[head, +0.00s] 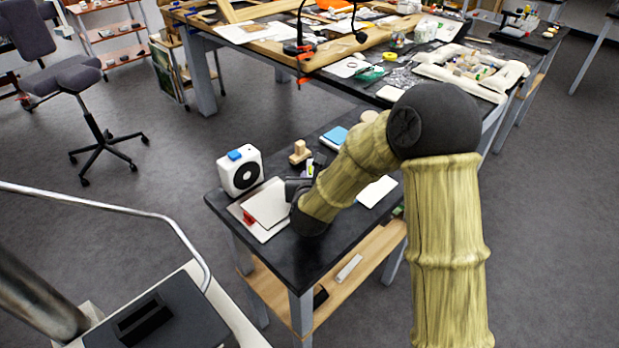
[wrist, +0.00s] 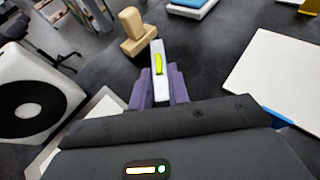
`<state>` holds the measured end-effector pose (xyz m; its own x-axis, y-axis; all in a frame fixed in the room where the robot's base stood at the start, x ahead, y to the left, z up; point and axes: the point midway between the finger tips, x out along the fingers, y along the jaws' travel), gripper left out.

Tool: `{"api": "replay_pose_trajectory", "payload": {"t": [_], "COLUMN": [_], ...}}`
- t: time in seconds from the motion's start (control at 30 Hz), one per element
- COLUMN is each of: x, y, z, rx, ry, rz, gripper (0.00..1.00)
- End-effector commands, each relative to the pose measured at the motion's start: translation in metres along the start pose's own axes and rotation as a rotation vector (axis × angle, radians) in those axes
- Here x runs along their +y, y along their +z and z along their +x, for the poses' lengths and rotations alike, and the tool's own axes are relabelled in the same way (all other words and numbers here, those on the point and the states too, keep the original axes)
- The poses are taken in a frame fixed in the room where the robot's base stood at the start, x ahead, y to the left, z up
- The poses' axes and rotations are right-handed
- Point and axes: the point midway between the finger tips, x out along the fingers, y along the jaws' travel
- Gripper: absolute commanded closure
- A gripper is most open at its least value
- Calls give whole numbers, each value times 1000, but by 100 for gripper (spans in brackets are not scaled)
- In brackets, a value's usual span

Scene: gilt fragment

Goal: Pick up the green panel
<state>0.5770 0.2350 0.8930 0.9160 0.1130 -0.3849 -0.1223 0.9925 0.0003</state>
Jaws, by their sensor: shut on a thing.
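My gripper (wrist: 158,84) has purple fingers shut on a narrow white piece (wrist: 157,48) with a bright yellow-green strip on it. I cannot tell whether this piece is the green panel seen edge-on. It is above or at the black tabletop (wrist: 215,52); any gap below is hidden. In the head view my gripper (head: 316,164) is mostly covered by my arm. A small green thing (head: 398,211) lies near the table's right edge, partly hidden by my arm.
A white box with a black disc (head: 240,172) stands left. A wooden block (head: 300,152) stands just beyond my gripper. A white-topped, book-like stack (head: 266,205) lies in front. A blue-topped item (head: 335,137) lies behind, and a white flat panel (head: 377,190) lies right.

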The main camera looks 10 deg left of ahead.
Motion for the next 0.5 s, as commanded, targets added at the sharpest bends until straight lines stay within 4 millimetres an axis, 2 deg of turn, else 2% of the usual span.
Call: {"api": "replay_pose_trajectory", "payload": {"t": [0.37, 0.4, 0.47, 0.5], "x": [0, 0, 0, 0], "y": [-3, -2, -2, -2], "z": [1, 1, 1, 1], "rx": [-2, -1, -1, -1], "ry": [0, 0, 0, 0], "rz": [0, 0, 0, 0], "gripper": [100, 75, 63, 61]}}
